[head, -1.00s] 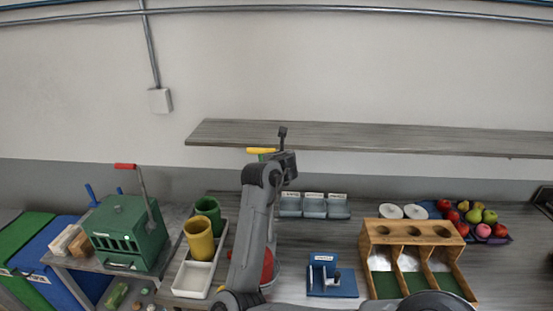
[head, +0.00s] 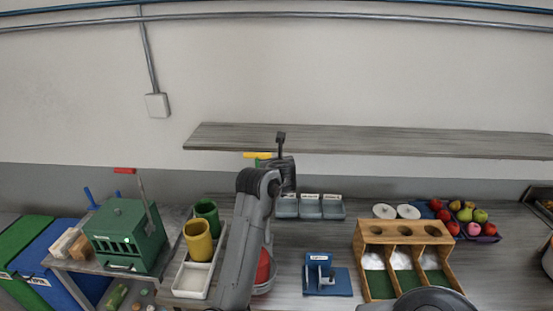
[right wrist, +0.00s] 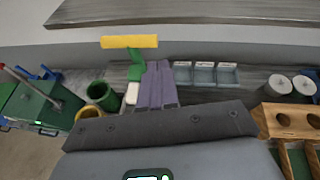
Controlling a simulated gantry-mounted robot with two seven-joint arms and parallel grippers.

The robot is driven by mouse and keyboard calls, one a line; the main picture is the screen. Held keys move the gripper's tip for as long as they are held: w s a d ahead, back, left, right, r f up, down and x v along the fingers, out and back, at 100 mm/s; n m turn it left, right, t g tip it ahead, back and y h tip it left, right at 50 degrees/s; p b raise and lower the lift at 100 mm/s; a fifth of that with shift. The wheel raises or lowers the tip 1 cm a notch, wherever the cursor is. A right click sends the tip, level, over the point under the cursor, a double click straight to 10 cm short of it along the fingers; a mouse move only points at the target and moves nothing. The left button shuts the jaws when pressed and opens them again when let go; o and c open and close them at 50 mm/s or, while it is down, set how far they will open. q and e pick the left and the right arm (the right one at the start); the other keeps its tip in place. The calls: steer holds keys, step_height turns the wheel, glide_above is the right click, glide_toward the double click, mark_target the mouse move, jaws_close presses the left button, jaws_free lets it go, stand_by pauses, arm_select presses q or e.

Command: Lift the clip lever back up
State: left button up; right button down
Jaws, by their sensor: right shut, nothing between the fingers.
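A yellow bar on a green upright stands at the back of the bench; it looks like a lever handle. It shows in the head view (head: 257,155) and in the right wrist view (right wrist: 129,42). It lies level, and its base is largely hidden by my arm. My right gripper (right wrist: 158,68) is shut and empty, with its fingers side by side just right of the green upright. I cannot tell whether they touch it. In the head view my forearm and wrist hide the fingertips. My left gripper is not in view.
A blue fixture (head: 326,280) and a wooden rack (head: 405,232) stand to the right. Grey bins (head: 310,207) sit at the back. Yellow (head: 199,242) and green cups and a green box (head: 123,235) with a red-handled lever are left. A shelf (head: 370,139) hangs above.

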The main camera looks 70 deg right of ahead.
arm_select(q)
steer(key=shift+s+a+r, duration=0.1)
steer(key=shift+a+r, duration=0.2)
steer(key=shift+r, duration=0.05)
arm_select(e)
steer(key=shift+v, duration=1.15)
